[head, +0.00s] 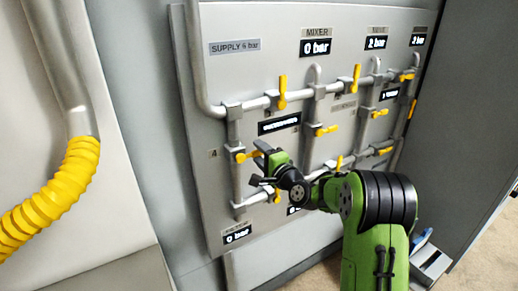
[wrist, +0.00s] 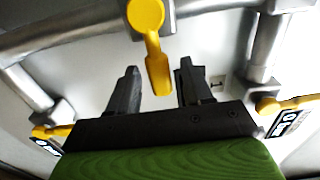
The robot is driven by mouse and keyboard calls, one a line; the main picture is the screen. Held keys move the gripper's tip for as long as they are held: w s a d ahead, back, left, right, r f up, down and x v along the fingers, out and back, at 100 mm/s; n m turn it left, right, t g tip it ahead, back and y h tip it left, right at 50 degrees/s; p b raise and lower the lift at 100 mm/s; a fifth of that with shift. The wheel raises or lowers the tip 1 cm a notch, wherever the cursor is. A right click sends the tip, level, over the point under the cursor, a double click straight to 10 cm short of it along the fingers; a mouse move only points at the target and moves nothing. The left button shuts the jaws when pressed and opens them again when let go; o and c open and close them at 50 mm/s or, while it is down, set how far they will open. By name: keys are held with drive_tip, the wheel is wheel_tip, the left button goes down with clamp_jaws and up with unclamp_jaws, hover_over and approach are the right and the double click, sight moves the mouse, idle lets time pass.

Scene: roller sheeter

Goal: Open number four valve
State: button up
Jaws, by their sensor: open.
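A grey panel (head: 205,120) carries pipes and several yellow valve handles. A yellow handle (head: 245,156) sits on the left vertical pipe, beside a small mark (head: 213,153) that looks like a 4. It points right, across the pipe. My gripper (head: 259,164) is at this handle's free end, its jaws apart. In the wrist view, a yellow handle (wrist: 158,72) reaches down between the two black fingers of my gripper (wrist: 159,78), with gaps visible on both sides. Whether a finger touches it cannot be told. A small label (wrist: 217,82) beside the right finger is unclear.
Another yellow handle (head: 277,196) is just below my gripper. Other handles (head: 282,92) and pressure displays (head: 316,47) are above and to the right. A ribbed yellow hose (head: 50,195) is at the left. The wrist view shows pipes (wrist: 30,88) around the fingers.

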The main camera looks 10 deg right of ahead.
drive_tip(key=shift+w+a, duration=0.15)
drive_tip(key=shift+w, duration=0.35)
clamp_jaws()
